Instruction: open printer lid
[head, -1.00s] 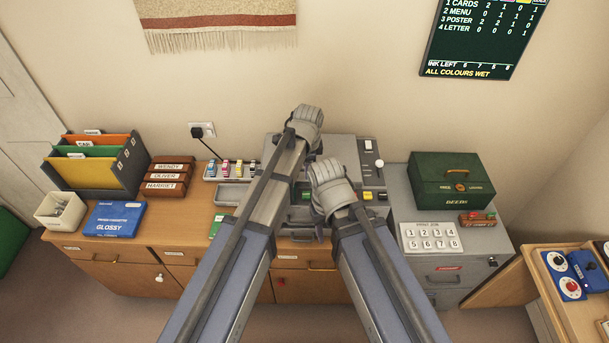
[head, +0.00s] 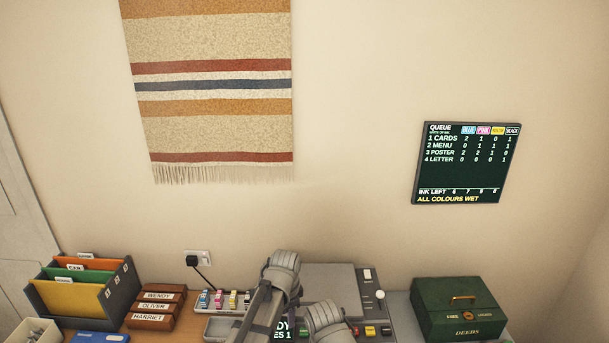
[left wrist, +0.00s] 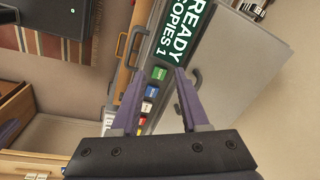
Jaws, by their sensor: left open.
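The grey printer stands against the wall, and its flat lid (head: 333,278) looks shut in the head view. The left wrist view shows the lid as a pale grey panel (left wrist: 250,65) with a dark hooked handle (left wrist: 196,78) on its near edge. Beside it are a green "READY COPIES 1" display (left wrist: 178,32) and several coloured buttons (left wrist: 152,91). My left gripper (left wrist: 158,73) is open and empty, its fingers pointing at the printer front close to the handle. In the head view my left wrist (head: 282,272) and my right wrist (head: 328,322) cover part of the printer; the right fingers are hidden.
Ink cartridges in a tray (head: 215,327) and wooden name boxes (head: 158,308) stand left of the printer, with a file holder (head: 80,290) beyond. A green deeds box (head: 459,310) is on the right. A queue board (head: 461,164) hangs on the wall.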

